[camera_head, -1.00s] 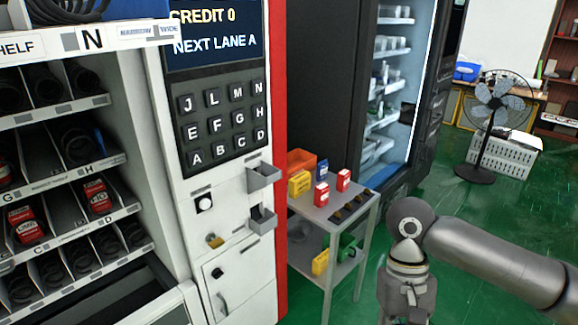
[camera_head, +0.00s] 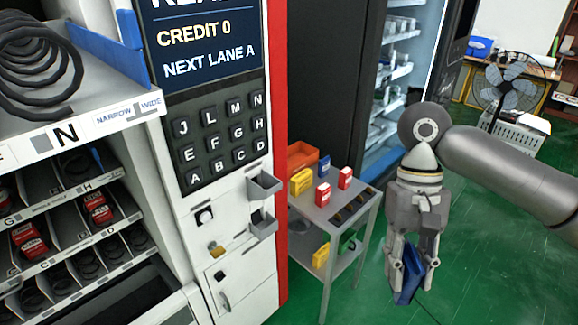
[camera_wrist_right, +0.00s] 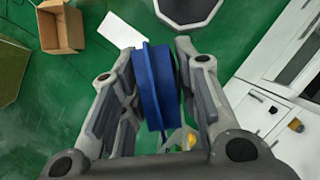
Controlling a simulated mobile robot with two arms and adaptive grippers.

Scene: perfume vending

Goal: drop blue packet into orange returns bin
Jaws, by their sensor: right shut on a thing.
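The blue packet (camera_head: 410,278) is in my right gripper (camera_head: 411,270), low at the right of the head view. In the right wrist view the blue packet (camera_wrist_right: 155,85) stands on edge between the two fingers. My right gripper is shut on it, and the fingers hide parts of its sides. The orange bin (camera_head: 312,158) is an open tray at the back left corner of the small grey cart. My right gripper is apart from it, to the right of the cart. My left gripper is not in view.
The grey cart (camera_head: 335,207) carries yellow, red and blue boxes in front of the bin. A vending machine with a keypad (camera_head: 224,137) stands at left. A dark cabinet (camera_head: 330,75) rises behind the cart. Green floor (camera_head: 470,270) is clear at right.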

